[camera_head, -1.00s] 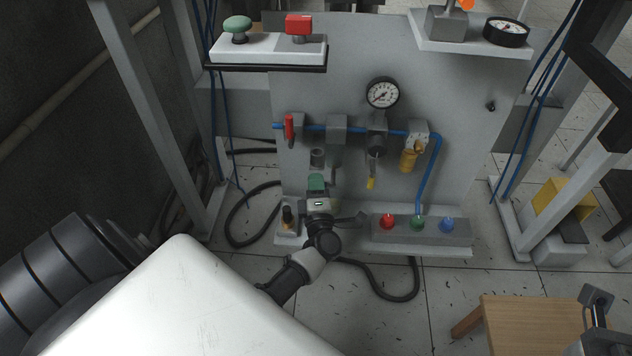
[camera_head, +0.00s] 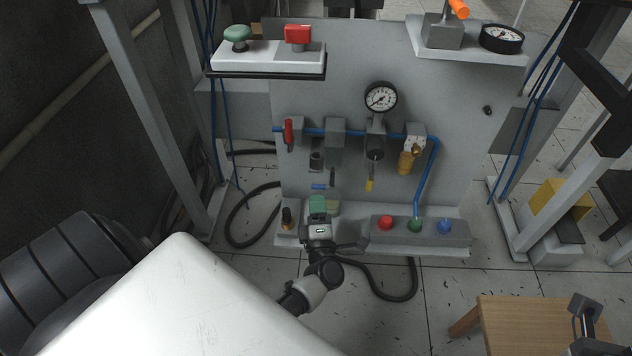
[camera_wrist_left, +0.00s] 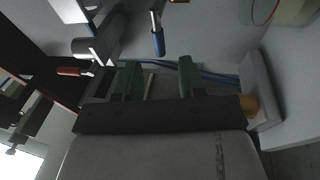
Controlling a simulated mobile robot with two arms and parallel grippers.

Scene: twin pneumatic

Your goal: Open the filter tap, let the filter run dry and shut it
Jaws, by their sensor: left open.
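The grey panel (camera_head: 455,110) carries a filter unit (camera_head: 335,130) on the blue air line, with a dark stem below it. A small blue handle (camera_head: 319,186) shows low in front of the panel. In the left wrist view a blue-tipped lever (camera_wrist_left: 158,40) on a metal stem points towards my fingers. My left gripper (camera_head: 318,204) has green fingers and is open just below the blue handle. In the left wrist view the gripper (camera_wrist_left: 160,82) shows its fingers apart, with the lever just beyond them and nothing clearly held.
A red lever (camera_head: 288,132) sits left on the line; a pressure gauge (camera_head: 381,97) and brass part (camera_head: 408,161) are farther right. A button box (camera_head: 445,232) stands right of my gripper. A wooden stool (camera_head: 520,315) stands lower right.

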